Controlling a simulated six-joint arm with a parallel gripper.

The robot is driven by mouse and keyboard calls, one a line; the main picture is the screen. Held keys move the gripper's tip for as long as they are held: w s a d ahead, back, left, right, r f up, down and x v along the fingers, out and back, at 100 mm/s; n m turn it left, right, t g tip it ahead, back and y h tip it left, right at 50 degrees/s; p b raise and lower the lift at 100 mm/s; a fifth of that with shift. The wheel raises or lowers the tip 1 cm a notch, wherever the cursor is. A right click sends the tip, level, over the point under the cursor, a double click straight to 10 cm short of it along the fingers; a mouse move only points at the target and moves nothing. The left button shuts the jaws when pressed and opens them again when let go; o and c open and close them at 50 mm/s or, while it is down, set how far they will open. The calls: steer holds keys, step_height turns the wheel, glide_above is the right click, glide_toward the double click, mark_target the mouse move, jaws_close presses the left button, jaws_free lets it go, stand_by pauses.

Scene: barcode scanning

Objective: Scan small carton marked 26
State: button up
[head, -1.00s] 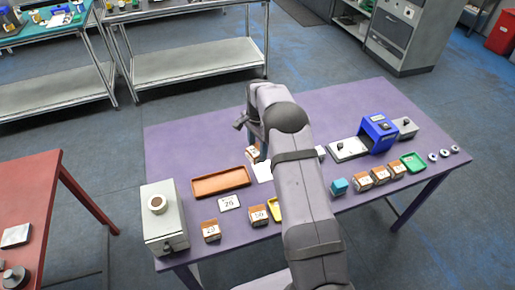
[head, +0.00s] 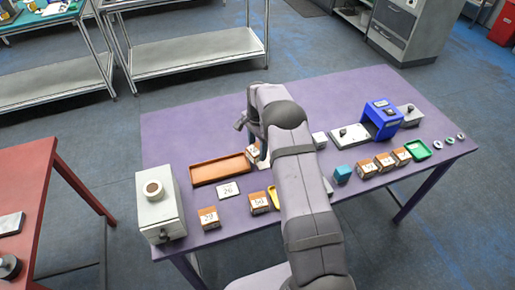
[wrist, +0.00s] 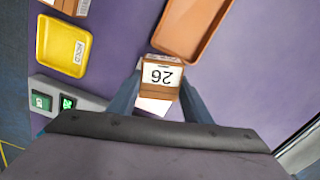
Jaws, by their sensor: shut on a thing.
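The small brown carton marked 26 (wrist: 161,74) sits between my gripper's fingers in the wrist view. Its white label reads upside down there. My gripper (wrist: 157,90) is shut on it, one blue-grey finger on each side. In the head view a small part of the carton (head: 253,150) shows to the left of my gripper (head: 260,156), mostly hidden by the arm. The blue scanner-like box (head: 383,118) stands at the right over a flat light strip. A white card marked 26 (head: 228,190) lies on the purple table, left of my arm.
An orange tray (head: 219,169) lies beside the carton. Several cartons line the front edge, with a teal cube (head: 342,173) and green tray (head: 418,150). The back of the table is clear.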

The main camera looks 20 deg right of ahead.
mark_target(257, 148)
steer(key=shift+r+p, duration=2.6)
steer(key=shift+r, duration=1.8)
steer(key=shift+f, duration=0.1)
